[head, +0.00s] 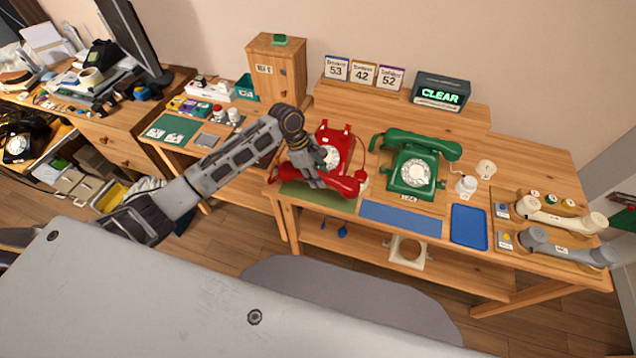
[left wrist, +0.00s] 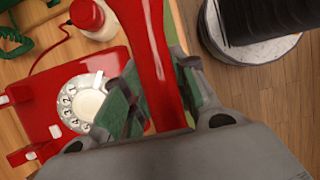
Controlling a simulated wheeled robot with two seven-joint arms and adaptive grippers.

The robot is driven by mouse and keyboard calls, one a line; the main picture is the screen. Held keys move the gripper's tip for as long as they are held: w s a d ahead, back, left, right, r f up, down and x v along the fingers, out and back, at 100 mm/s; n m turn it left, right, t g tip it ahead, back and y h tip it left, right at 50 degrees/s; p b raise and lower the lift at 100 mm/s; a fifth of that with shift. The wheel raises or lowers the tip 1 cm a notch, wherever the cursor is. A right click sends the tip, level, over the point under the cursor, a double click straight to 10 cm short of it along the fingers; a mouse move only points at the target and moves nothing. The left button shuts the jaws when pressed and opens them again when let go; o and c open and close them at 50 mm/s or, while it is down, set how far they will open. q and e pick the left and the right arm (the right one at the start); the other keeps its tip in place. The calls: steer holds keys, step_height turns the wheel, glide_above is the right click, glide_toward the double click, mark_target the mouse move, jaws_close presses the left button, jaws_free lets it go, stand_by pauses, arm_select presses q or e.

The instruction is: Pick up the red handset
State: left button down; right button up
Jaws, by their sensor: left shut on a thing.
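The red phone (head: 338,138) stands at the left of the wooden desk, its cradle empty. It also shows in the left wrist view (left wrist: 33,95) with its white dial. The red handset (head: 347,186) is off the cradle, in front of the phone near the green mat (head: 318,196). My left gripper (head: 310,180) comes down over the handset and is shut on its grip. In the left wrist view the handset (left wrist: 150,50) runs between the two fingers of the gripper (left wrist: 160,103). I cannot tell whether it touches the mat. My right gripper is not in view.
A green phone (head: 414,165) stands to the right with its handset on. A blue mat (head: 400,219) and a blue tray (head: 468,226) lie in front. White (head: 560,216) and grey (head: 565,250) handsets lie at the right. A wooden cabinet (head: 277,70) stands behind left.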

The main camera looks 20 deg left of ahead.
arm_select(q)
steer(key=shift+r, duration=1.45)
